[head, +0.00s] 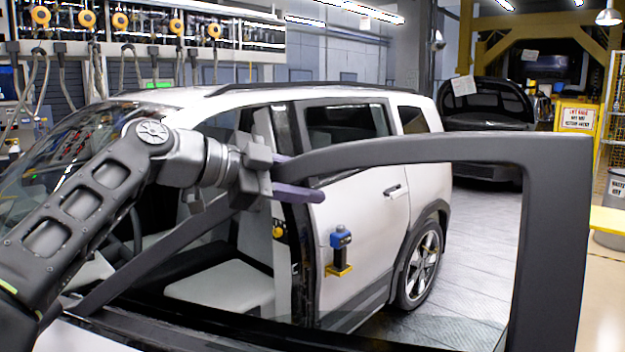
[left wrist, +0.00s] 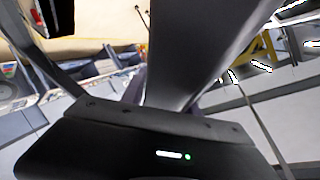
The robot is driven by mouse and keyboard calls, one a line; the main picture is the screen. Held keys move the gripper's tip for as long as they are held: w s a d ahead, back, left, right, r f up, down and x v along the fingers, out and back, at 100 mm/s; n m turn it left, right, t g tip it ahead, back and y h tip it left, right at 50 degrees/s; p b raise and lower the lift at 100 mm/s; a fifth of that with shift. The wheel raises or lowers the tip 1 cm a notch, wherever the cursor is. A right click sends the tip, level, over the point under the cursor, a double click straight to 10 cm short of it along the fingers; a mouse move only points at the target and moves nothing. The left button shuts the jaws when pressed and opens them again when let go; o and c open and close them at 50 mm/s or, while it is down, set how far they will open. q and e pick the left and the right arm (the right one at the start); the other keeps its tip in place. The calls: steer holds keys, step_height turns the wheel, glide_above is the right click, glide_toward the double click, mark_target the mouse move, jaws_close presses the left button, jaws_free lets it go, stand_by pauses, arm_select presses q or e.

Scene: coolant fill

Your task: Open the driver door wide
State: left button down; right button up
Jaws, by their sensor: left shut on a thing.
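The white car (head: 365,215) stands in the middle of the head view. Its driver door (head: 420,150) is open and swung out from the body toward me; its dark window frame spans the foreground. The door opening shows a grey seat (head: 225,288). My left gripper (head: 305,177) has its purple fingers above and below the upper window frame and is shut on it. In the left wrist view the dark frame (left wrist: 190,50) runs up from the gripper's body; the fingertips are hard to make out there. My right gripper is not in view.
A small blue and yellow device (head: 340,250) sits at the rear door's side. A dark car (head: 487,130) stands behind at the right. A yellow cabinet (head: 578,116) and a bin (head: 612,205) are farther right. Floor beside the white car is clear.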

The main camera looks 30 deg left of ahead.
mark_target(276, 176)
arm_select(q)
steer(key=shift+r, duration=0.15)
steer(key=c, duration=0.9)
jaws_free()
steer(key=shift+c, duration=0.2)
steer(key=shift+b+v, duration=0.5)
steer(key=shift+v, duration=3.4)
